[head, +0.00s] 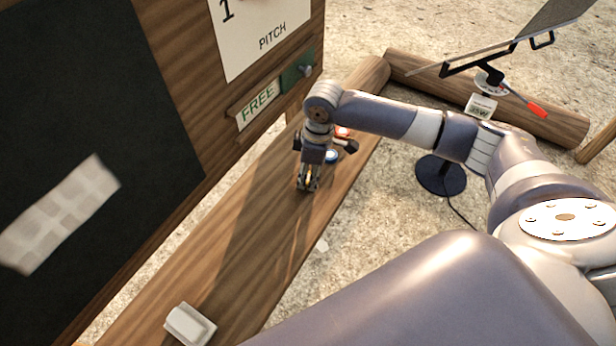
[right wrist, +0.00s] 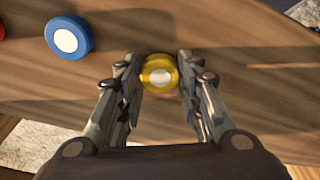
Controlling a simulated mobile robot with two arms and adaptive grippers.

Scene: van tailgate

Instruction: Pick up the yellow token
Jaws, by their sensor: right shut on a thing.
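The yellow token (right wrist: 160,73) is a round disc with a pale centre, seen in the right wrist view between the two fingers of my right gripper (right wrist: 160,85). The fingers are closed on its sides, over the wooden plank. In the head view my right gripper (head: 308,184) points down at the plank, and the token is mostly hidden there. I cannot tell whether the token is touching the plank or lifted. My left gripper is not in view.
A blue token (right wrist: 69,36) lies left of the yellow one, with a red token (head: 342,132) beyond it. The wooden plank (head: 258,238) holds a white block (head: 190,325) at its near end. A board with a FREE sign (head: 258,103) stands left. A lamp-like stand (head: 441,175) is right.

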